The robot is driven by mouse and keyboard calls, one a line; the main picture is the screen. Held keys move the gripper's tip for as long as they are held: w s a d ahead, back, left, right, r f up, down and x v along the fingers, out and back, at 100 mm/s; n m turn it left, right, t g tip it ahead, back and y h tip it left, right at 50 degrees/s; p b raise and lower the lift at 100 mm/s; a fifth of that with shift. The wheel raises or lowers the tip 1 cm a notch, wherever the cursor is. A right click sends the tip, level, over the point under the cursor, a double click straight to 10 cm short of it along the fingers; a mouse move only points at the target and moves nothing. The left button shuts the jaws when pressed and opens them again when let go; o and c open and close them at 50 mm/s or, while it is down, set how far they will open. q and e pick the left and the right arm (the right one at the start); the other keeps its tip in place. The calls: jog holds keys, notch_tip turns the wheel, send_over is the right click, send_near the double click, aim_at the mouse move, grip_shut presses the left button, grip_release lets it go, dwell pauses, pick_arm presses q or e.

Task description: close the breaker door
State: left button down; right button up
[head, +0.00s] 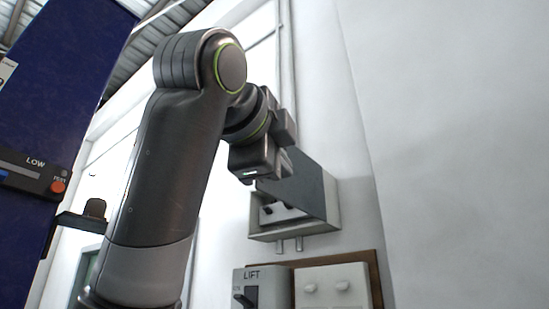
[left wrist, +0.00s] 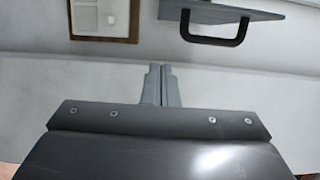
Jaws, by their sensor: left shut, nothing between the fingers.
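The grey breaker box (head: 296,229) is mounted on the white wall in the head view. Its grey door (head: 315,186) stands open, swung out from the box, and dark switches show inside. In the left wrist view, a grey panel with a black handle (left wrist: 215,40), which looks like the door, sits at the upper right. My left gripper (left wrist: 160,72) is shut and empty, its two fingers together, apart from the handle in that view. In the head view, it is in front of and above the box, partly covering it; its fingertips are hard to make out. My right gripper is not in view.
Below the box are a LIFT switch (head: 262,289) and a white switch plate (head: 333,288) on a brown board. A dark blue machine (head: 65,90) with a LOW panel stands at the left. The wall at the right is bare.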

aim_at(277, 187)
pick_arm(q)
jog(key=w+p, duration=0.6)
jog(key=w, duration=0.2)
jog(key=shift+w+a+r, duration=0.1)
jog(key=shift+w, duration=0.25)
jog(key=shift+w+a, duration=0.15)
jog(key=shift+a, duration=0.2)
jog(key=shift+d, duration=0.25)
jog(key=shift+a, duration=0.1)
